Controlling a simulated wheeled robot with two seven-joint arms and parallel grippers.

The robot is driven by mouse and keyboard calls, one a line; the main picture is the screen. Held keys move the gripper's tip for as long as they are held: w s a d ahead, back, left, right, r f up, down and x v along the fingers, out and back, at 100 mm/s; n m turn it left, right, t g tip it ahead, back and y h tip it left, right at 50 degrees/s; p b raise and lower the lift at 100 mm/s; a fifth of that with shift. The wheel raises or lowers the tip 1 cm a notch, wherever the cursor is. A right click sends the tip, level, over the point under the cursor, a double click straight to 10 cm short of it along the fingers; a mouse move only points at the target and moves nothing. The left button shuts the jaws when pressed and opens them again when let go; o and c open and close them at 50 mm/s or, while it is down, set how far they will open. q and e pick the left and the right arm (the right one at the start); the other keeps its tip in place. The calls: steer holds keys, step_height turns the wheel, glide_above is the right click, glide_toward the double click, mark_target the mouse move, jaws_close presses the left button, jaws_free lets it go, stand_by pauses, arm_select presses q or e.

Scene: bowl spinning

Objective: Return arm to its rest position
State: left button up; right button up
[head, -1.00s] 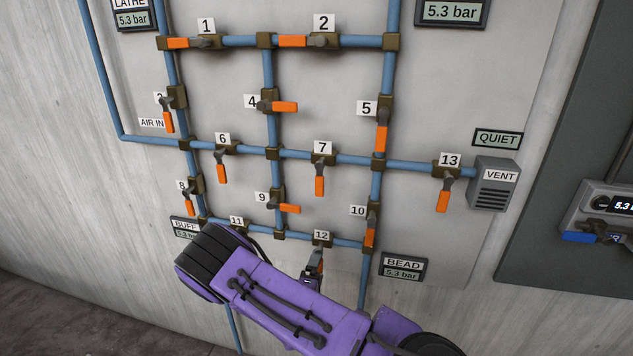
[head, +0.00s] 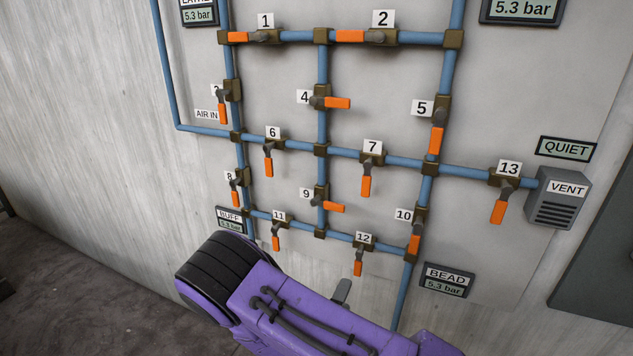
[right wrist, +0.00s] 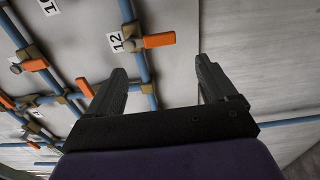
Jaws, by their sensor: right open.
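My right arm with its purple casing (head: 300,310) crosses the bottom of the head view. The right gripper is mostly hidden behind it there, with one dark finger (head: 342,291) showing below valve 12 (head: 361,246). In the right wrist view the right gripper (right wrist: 160,78) is open, with nothing between its two fingers. The orange handle of valve 12 (right wrist: 158,40) lies beyond the fingertips, apart from them. In the head view that handle points down. My left gripper is in neither current view.
A wall panel (head: 290,82) carries blue pipes and several numbered orange-handled valves. A BEAD gauge (head: 447,280) reads 5.3 bar at lower right. A vent box (head: 558,198) sits at the right under a QUIET sign (head: 565,148). Bare floor (head: 90,270) lies at lower left.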

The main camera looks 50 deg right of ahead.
steer(key=s+a+f+m+t+y, duration=0.1)
steer(key=a+f+m+y, duration=0.2)
steer(key=f+m+y, duration=0.15)
steer(key=a+f+m+t+y, duration=0.1)
steer(key=a+f+m+y, duration=0.2)
steer(key=f, duration=0.3)
steer(key=s+a+f+m+g+y, duration=0.3)
steer(key=s+a+f+y, duration=0.3)
steer(key=s+a, duration=0.3)
steer(key=s+f+g, duration=0.1)
steer(key=s, duration=0.2)
steer(key=shift+s+a+f, duration=0.15)
steer(key=shift+a+f, duration=0.15)
steer(key=shift+f, duration=0.1)
